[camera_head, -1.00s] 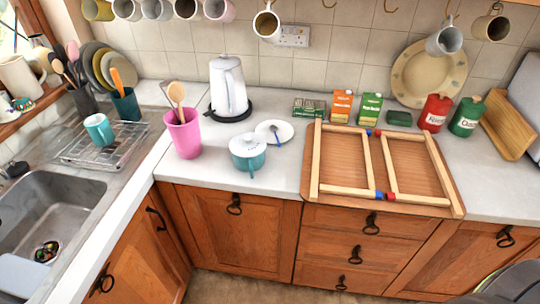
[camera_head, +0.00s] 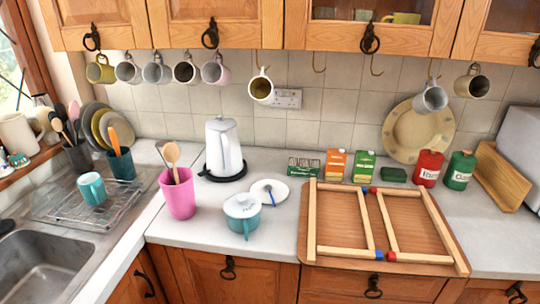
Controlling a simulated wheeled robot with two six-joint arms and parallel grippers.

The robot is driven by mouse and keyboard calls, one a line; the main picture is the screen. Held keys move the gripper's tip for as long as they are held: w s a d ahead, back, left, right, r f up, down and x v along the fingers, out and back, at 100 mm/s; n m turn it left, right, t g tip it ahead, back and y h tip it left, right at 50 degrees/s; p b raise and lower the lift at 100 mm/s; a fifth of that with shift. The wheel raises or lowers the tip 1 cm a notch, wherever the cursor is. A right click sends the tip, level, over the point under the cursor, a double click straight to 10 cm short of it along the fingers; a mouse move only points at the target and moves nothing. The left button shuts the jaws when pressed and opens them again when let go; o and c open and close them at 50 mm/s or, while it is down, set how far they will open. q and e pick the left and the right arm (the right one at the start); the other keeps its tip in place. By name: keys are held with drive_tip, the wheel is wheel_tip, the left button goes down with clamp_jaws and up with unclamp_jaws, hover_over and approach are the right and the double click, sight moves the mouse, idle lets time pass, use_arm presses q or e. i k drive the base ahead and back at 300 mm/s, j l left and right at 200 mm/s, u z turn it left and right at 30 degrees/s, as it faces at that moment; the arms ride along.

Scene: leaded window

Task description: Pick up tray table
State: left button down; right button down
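The tray table (camera_head: 342,220) is a brown wooden board with rounded corners and pale wooden leg frames folded on its upper face. It lies flat on the counter, legs up, at the right of the middle in the head view. Small red and blue fittings show at the inner corners of the leg frames. Its front edge is close to the counter's front edge. Neither of my grippers is in view.
Cartons (camera_head: 363,167), a red tin (camera_head: 428,168) and a green tin (camera_head: 460,171) stand behind the tray table. A teal lidded pot (camera_head: 242,213), a small plate (camera_head: 276,187) and a pink utensil holder (camera_head: 178,197) stand to its left. Mugs (camera_head: 262,88) hang above.

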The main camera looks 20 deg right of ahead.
sight(327, 218)
drive_tip(key=z, duration=1.3)
